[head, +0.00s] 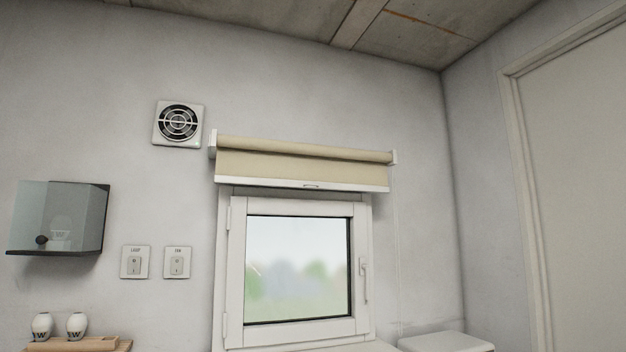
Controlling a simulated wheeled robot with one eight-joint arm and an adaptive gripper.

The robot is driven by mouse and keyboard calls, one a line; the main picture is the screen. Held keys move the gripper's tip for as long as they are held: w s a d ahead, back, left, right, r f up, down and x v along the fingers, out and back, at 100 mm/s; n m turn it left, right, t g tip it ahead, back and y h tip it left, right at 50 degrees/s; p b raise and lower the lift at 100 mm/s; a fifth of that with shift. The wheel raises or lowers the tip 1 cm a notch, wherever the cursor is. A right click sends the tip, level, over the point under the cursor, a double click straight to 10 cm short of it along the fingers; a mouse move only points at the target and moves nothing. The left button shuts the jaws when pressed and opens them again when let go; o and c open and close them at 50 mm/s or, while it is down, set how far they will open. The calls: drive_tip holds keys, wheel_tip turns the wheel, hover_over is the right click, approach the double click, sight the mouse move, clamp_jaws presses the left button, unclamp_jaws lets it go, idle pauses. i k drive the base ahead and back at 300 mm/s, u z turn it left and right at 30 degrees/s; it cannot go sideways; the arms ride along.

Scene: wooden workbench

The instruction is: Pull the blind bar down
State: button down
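The blind bar (270,183) is a thin white rail with a small handle (312,186) at its middle. It runs along the bottom edge of the beige blind (300,167). The blind is mostly rolled up on its roller (305,150), and a short strip of cloth hangs down. The bar is just above the white window frame (236,275), and the glass (298,268) is uncovered. My gripper is not in view.
A window handle (363,280) is on the frame's right side. A glass-fronted wall box (60,218), two switches (135,262) and a fan (178,122) are to the left. Two small white pots (75,325) stand at lower left. A white box top (445,342) is at lower right.

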sight(235, 166)
drive_tip(key=u, duration=0.55)
drive_tip(key=k, duration=1.75)
drive_tip(key=z, duration=0.55)
drive_tip(key=i, duration=1)
drive_tip(key=u, duration=0.05)
